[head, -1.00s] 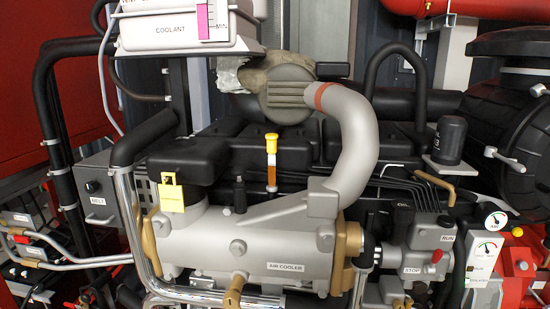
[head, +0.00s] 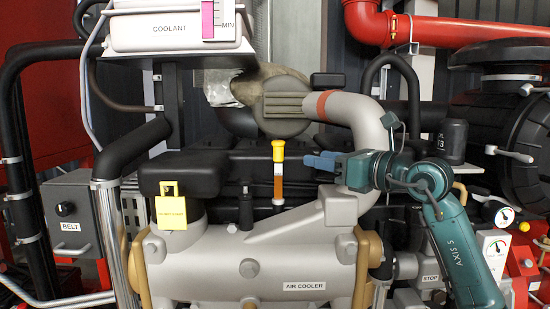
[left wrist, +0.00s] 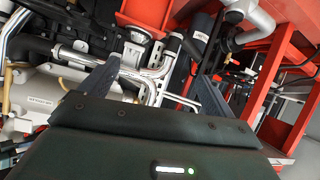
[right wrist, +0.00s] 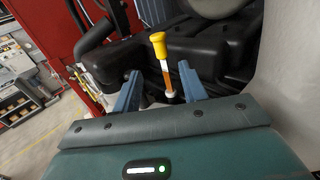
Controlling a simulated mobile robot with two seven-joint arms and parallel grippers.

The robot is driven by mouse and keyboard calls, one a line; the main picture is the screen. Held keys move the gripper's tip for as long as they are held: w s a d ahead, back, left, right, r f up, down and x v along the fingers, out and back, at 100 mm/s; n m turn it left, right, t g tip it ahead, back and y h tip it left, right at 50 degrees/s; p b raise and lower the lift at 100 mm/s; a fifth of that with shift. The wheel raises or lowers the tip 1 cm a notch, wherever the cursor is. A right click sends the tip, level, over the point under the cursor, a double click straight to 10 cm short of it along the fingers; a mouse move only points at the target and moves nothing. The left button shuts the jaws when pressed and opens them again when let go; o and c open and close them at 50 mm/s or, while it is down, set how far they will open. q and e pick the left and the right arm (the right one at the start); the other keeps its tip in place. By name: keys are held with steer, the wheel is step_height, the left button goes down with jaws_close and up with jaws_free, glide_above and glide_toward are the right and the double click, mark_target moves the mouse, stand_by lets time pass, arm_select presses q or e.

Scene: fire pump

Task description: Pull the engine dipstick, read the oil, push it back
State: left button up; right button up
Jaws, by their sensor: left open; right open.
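The dipstick with its yellow handle (head: 278,150) stands upright in front of the black engine cover, its handle above an orange-brown tube section with a white collar below. My right gripper (head: 318,160) is open and empty, just to the right of the dipstick and apart from it in the head view. In the right wrist view the dipstick (right wrist: 160,55) shows ahead, between the open fingers (right wrist: 158,85) and beyond their tips. My left gripper (left wrist: 155,65) is open and empty in its wrist view, facing pipes and red framework; it is not in the head view.
The grey air cooler (head: 270,265) lies below the dipstick. A yellow tag (head: 171,212) hangs at left. A thick grey pipe (head: 365,120) curves close behind my right arm. The coolant tank (head: 170,35) is above left. The space before the dipstick is clear.

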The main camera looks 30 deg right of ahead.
mark_target(279, 147)
steer(key=p+x, duration=0.3)
steer(key=x, duration=0.9)
steer(key=shift+r, duration=0.1)
arm_select(q)
steer(key=shift+s+a+r+m, duration=0.1)
steer(key=shift+s+r+m, duration=0.15)
steer(key=shift+r, duration=0.2)
steer(key=shift+s+a+r+m, duration=0.1)
steer(key=shift+s+r+m, duration=0.1)
steer(key=shift+r, duration=0.2)
arm_select(e)
steer(key=shift+w+a, duration=0.2)
steer(key=shift+w, duration=0.2)
jaws_close()
